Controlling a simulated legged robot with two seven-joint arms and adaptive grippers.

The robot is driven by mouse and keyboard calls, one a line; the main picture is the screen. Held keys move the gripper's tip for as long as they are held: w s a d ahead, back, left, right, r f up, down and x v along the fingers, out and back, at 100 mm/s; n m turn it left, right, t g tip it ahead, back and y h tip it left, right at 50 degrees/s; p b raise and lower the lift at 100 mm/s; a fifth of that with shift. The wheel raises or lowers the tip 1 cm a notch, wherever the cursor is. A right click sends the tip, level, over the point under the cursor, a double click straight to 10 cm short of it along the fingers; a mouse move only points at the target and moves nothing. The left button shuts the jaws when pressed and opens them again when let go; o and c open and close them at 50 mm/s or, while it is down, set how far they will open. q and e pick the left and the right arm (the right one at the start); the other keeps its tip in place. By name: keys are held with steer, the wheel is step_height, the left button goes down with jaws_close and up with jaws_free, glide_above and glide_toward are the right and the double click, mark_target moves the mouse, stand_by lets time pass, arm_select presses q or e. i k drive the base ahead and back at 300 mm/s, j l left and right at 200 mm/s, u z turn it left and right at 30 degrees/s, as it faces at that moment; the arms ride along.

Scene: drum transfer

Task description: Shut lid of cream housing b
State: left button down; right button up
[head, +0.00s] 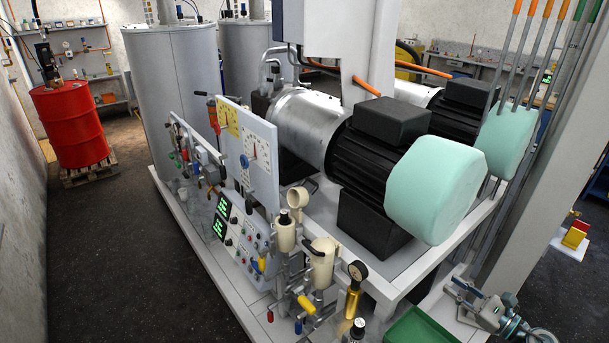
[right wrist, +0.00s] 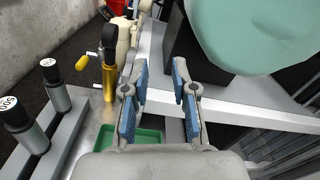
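Cream housings stand at the front of the skid in the head view: one (head: 286,237) with a dark knob on top, and a nearer one (head: 322,262). A round cream part (head: 297,197) sits raised and tilted behind the first. I cannot tell which is housing b or read its lid state clearly. Cream housing parts (right wrist: 124,42) also show at the top of the right wrist view, partly hidden. My right gripper (head: 456,300) is at the lower right, apart from the housings. Its blue-padded fingers (right wrist: 160,78) are spread and empty. My left gripper is not in view.
A gold gauge (head: 353,293) stands between the housings and my right gripper. A green tray (head: 420,328) lies below the gripper. A motor with a mint cover (head: 440,190) stands behind.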

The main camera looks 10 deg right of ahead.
mark_target(298, 197)
steer(key=i+j, duration=0.5)
steer(key=i, duration=0.15)
steer(key=i+j, duration=0.5)
steer(key=i, duration=0.2)
